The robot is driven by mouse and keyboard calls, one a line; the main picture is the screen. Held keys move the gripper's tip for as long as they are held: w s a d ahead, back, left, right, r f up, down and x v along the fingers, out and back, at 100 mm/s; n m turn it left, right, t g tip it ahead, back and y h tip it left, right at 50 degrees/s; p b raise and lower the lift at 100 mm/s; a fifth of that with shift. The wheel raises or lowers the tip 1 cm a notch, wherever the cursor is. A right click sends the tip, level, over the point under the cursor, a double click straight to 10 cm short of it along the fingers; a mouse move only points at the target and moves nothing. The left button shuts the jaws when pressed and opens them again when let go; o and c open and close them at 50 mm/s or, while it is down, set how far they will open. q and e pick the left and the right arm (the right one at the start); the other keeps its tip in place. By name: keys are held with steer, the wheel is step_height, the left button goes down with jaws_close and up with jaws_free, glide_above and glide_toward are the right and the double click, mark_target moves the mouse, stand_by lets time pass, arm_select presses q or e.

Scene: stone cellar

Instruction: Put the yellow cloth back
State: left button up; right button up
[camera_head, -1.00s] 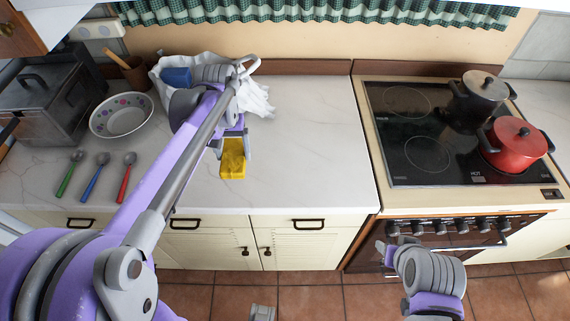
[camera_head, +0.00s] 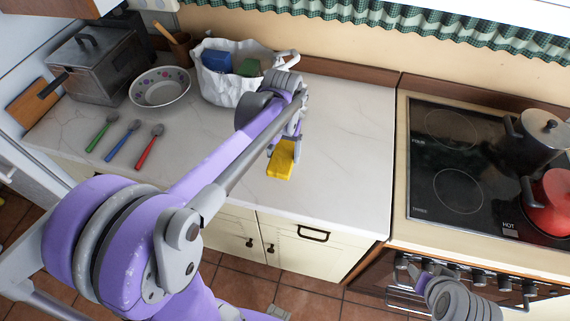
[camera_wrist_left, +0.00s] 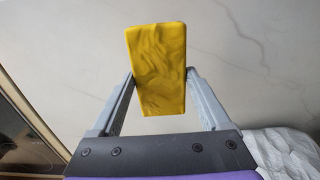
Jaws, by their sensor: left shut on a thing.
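The yellow cloth (camera_head: 282,162) is a small folded block over the right part of the white counter. My left gripper (camera_head: 287,143) is shut on it and holds it by one end. In the left wrist view the yellow cloth (camera_wrist_left: 157,65) sits between the two grey fingers of my left gripper (camera_wrist_left: 160,88). I cannot tell whether the cloth touches the counter. My right gripper (camera_head: 425,283) is in front of the oven at the lower right; its fingers are too unclear to tell open from shut.
A white bag (camera_head: 222,88) with blue and green items stands behind my left gripper. A bowl (camera_head: 160,90), several spoons (camera_head: 121,140) and a metal box (camera_head: 98,72) are to the left. A stove (camera_head: 450,165) with a black pot (camera_head: 540,135) and red pot (camera_head: 553,200) is right. The counter front is clear.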

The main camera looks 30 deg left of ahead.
mark_target(284, 163)
arm_select(q)
steer(key=shift+f, duration=2.55)
steer(key=shift+f, duration=0.1)
